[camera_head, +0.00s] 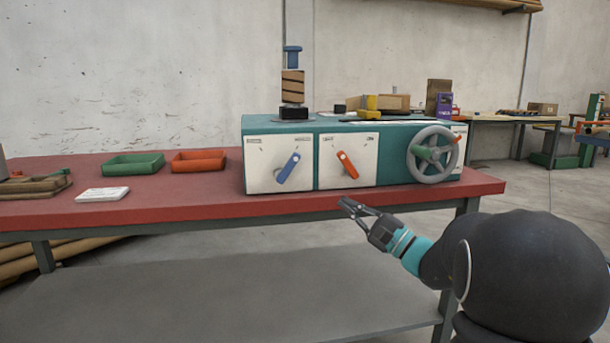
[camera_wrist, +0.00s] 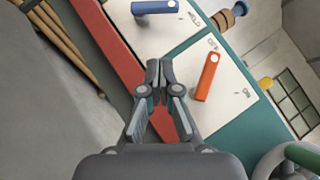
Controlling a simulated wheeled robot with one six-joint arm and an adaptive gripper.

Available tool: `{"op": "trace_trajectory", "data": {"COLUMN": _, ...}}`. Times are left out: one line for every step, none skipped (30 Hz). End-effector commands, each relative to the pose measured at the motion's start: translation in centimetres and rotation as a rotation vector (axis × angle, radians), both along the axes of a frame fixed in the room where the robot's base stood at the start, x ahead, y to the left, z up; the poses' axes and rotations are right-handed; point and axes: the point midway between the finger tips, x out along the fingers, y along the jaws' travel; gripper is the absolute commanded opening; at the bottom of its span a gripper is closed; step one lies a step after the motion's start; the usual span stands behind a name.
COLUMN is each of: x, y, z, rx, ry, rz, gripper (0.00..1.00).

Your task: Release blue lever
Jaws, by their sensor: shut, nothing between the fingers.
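The blue lever (camera_head: 288,167) is on the left white panel of the teal machine (camera_head: 262,124). It is tilted, its upper end to the right. It also shows at the top of the wrist view (camera_wrist: 154,7). The orange lever (camera_head: 347,165) is on the right white panel, its upper end tilted left; in the wrist view it lies right of my fingertips (camera_wrist: 207,77). My gripper (camera_head: 345,204) is shut and empty, in front of the table's front edge and below the orange lever. It shows shut in the wrist view too (camera_wrist: 158,70), apart from both levers.
A grey handwheel (camera_head: 411,161) stands out from the machine's right front. A spool post (camera_head: 292,83) rises on top. The red table (camera_head: 198,209) also holds a green tray (camera_head: 133,172), an orange tray (camera_head: 198,167) and a white block (camera_head: 102,194). Space before the levers is clear.

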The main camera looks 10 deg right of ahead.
Motion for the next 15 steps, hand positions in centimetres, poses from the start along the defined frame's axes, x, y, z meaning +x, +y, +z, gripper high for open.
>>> {"op": "trace_trajectory", "data": {"x": 0.25, "y": -0.67, "z": 0.01, "rx": 0.016, "ry": -0.009, "rz": -0.014, "gripper": 0.0}}
{"op": "trace_trajectory", "data": {"x": 0.33, "y": -0.91, "z": 0.07, "rx": 0.022, "ry": -0.013, "rz": -0.019, "gripper": 0.0}}
{"op": "trace_trajectory", "data": {"x": 0.4, "y": -1.1, "z": 0.11, "rx": 0.027, "ry": -0.017, "rz": -0.023, "gripper": 0.0}}
{"op": "trace_trajectory", "data": {"x": 0.43, "y": -1.18, "z": 0.13, "rx": 0.029, "ry": -0.018, "rz": -0.025, "gripper": 0.0}}
{"op": "trace_trajectory", "data": {"x": 0.43, "y": -1.21, "z": 0.15, "rx": 0.03, "ry": -0.019, "rz": -0.025, "gripper": 0.0}}
{"op": "trace_trajectory", "data": {"x": 0.43, "y": -1.2, "z": 0.16, "rx": 0.03, "ry": -0.019, "rz": -0.025, "gripper": 0.0}}
{"op": "trace_trajectory", "data": {"x": 0.41, "y": -1.19, "z": 0.16, "rx": 0.03, "ry": -0.019, "rz": -0.025, "gripper": 0.0}}
{"op": "trace_trajectory", "data": {"x": 0.42, "y": -1.17, "z": 0.16, "rx": 0.03, "ry": -0.019, "rz": -0.025, "gripper": 0.0}}
{"op": "trace_trajectory", "data": {"x": 0.41, "y": -1.17, "z": 0.16, "rx": 0.029, "ry": -0.018, "rz": -0.025, "gripper": 0.0}}
{"op": "trace_trajectory", "data": {"x": 0.41, "y": -1.16, "z": 0.16, "rx": 0.029, "ry": -0.018, "rz": -0.025, "gripper": 0.0}}
{"op": "trace_trajectory", "data": {"x": 0.41, "y": -1.16, "z": 0.16, "rx": 0.029, "ry": -0.018, "rz": -0.025, "gripper": 0.0}}
{"op": "trace_trajectory", "data": {"x": 0.42, "y": -1.13, "z": 0.16, "rx": 0.028, "ry": -0.017, "rz": -0.024, "gripper": 0.0}}
{"op": "trace_trajectory", "data": {"x": 0.45, "y": -1.1, "z": 0.18, "rx": 0.028, "ry": -0.017, "rz": -0.024, "gripper": 0.0}}
{"op": "trace_trajectory", "data": {"x": 0.51, "y": -1.04, "z": 0.22, "rx": 0.028, "ry": -0.017, "rz": -0.024, "gripper": 0.0}}
{"op": "trace_trajectory", "data": {"x": 0.64, "y": -0.92, "z": 0.31, "rx": 0.028, "ry": -0.017, "rz": -0.024, "gripper": 0.0}}
